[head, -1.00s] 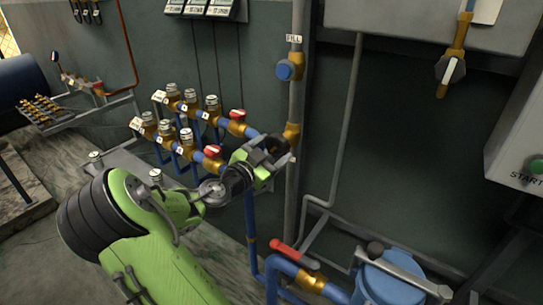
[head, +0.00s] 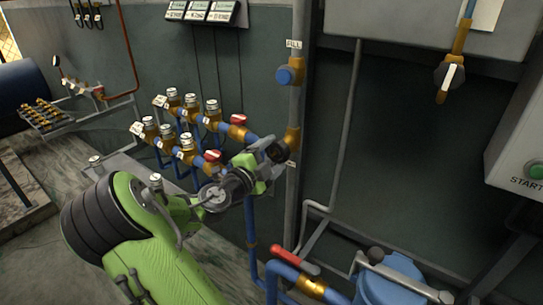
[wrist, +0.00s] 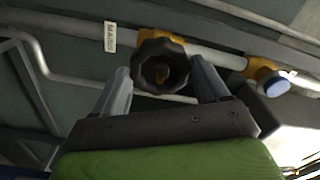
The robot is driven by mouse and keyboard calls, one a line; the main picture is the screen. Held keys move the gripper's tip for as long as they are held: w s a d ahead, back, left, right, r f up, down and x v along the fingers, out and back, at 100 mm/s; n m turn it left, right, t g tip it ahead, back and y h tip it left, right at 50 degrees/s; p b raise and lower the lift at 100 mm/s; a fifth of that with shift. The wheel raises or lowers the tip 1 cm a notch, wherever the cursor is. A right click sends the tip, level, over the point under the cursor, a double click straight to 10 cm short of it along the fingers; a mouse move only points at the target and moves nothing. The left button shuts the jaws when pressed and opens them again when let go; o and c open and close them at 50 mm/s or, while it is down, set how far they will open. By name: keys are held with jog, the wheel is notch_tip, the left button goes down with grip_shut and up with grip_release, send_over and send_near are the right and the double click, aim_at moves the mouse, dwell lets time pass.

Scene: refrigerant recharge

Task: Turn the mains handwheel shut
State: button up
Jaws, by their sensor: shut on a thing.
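The mains handwheel (wrist: 160,66) is a black, lobed wheel on a brass valve body, on a pale pipe beside a label reading MAINS (wrist: 110,35). My gripper (wrist: 163,80) has one finger on each side of the wheel and is shut on its rim. In the head view my gripper (head: 275,155) is at the vertical grey pipe, below the FILL valve. There the gripper largely hides the handwheel.
The blue-capped FILL valve (head: 284,75) sits above on the same pipe. Blue pipes with brass valves and red handles (head: 212,156) run close on the left. A red lever (head: 294,261) and a blue vessel (head: 395,280) are below right.

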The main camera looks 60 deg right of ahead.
jog(key=shift+f+m, duration=0.2)
jog(key=shift+m, duration=0.2)
jog(key=m, duration=0.4)
jog(key=shift+m, duration=0.4)
jog(key=o, duration=1)
jog(key=shift+r, duration=0.1)
jog(key=shift+o, duration=0.2)
jog(key=w+a, duration=0.1)
jog(key=a, duration=0.6)
jog(key=shift+r, duration=0.1)
